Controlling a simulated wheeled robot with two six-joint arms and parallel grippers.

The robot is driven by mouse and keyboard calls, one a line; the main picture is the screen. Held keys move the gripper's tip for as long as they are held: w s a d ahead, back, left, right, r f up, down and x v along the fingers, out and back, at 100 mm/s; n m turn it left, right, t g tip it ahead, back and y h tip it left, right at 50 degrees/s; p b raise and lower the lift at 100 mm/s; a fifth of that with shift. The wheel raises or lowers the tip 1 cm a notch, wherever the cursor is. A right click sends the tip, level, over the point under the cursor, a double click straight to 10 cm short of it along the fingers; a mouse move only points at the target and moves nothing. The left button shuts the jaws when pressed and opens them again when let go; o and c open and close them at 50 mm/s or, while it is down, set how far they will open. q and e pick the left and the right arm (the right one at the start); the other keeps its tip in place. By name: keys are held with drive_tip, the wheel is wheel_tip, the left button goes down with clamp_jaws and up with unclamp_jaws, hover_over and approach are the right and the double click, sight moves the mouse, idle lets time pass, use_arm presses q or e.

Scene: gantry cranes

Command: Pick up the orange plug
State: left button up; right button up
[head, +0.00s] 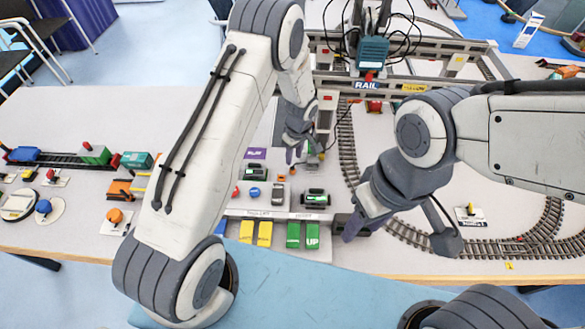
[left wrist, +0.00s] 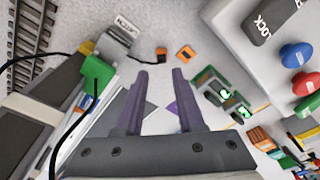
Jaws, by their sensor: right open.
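The orange plug (left wrist: 161,51) is small, with an orange body and a dark end, and lies on the pale table in the left wrist view. A black cable runs from it to the left. An orange square piece (left wrist: 186,52) lies close to its right. My left gripper (left wrist: 160,76) is open, with nothing between its purple fingers, and the plug shows just beyond the fingertips. In the head view my left gripper (head: 301,154) points down behind the small cars, and I cannot make out the plug there.
A gantry marked RAIL (head: 366,86) spans the back. Curved track (head: 346,150) runs down the right of the middle. Small cars (head: 316,198) and yellow and green blocks (head: 302,235) stand in front of my left gripper. A green block (left wrist: 97,70) stands left of its fingers.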

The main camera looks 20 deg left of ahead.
sight(293, 168)
use_arm(q)
drive_tip(key=shift+f, duration=0.65)
drive_tip(key=shift+f+p, duration=0.35)
wheel_tip(293, 168, down, 3)
drive_tip(key=shift+s+a+f+p, duration=0.1)
drive_tip(key=shift+s+f+p, duration=0.05)
drive_tip(key=shift+p, duration=0.6)
drive_tip(key=shift+f, duration=0.6)
clamp_jaws()
